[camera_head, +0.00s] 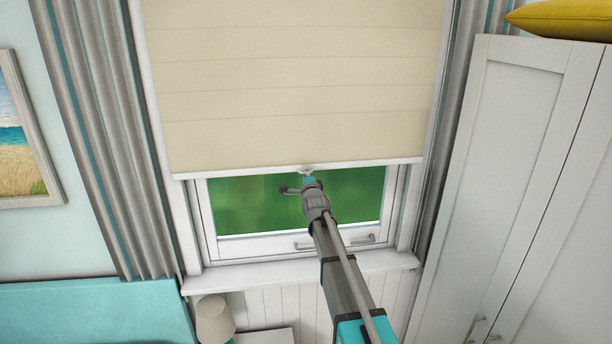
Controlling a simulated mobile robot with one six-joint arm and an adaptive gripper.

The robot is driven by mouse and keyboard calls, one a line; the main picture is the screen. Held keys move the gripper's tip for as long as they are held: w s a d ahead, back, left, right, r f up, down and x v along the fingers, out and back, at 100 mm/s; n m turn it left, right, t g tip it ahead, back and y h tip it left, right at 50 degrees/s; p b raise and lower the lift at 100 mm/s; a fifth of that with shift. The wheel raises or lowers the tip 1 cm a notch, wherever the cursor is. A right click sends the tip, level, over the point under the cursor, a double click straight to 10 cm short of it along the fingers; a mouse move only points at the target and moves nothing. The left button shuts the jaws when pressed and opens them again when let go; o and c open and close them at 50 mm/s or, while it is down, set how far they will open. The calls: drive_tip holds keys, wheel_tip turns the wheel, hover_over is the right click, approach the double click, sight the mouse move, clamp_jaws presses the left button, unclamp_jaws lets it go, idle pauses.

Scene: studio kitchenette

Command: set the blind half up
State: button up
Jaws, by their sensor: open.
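The cream blind (300,75) hangs over the upper and larger part of the window (245,205). Its white bottom rail (230,171) is a little above the lower window frame, and green shows through the glass below it. A small pale pull tab (305,168) sits at the middle of the rail. My gripper (300,182) is right at the tab, just under the rail, with its jaws open. The arm partly hides the glass, and I cannot tell whether the fingers touch the tab.
A white sill (250,275) runs under the window, with a window handle (362,240) above it. Grey curtains (95,130) hang at both sides. A white wardrobe (500,180) stands at right. A lamp (213,318) and a turquoise headboard (80,310) are at lower left.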

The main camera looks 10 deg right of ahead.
wheel_tip(320, 180, down, 30)
drive_tip(key=b, duration=3)
drive_tip(key=shift+f, duration=0.25)
drive_tip(key=shift+s, duration=0.15)
drive_tip(key=s+f+b, duration=0.2)
drive_tip(key=s, duration=1.3)
drive_tip(key=shift+s, duration=0.25)
idle(1.4)
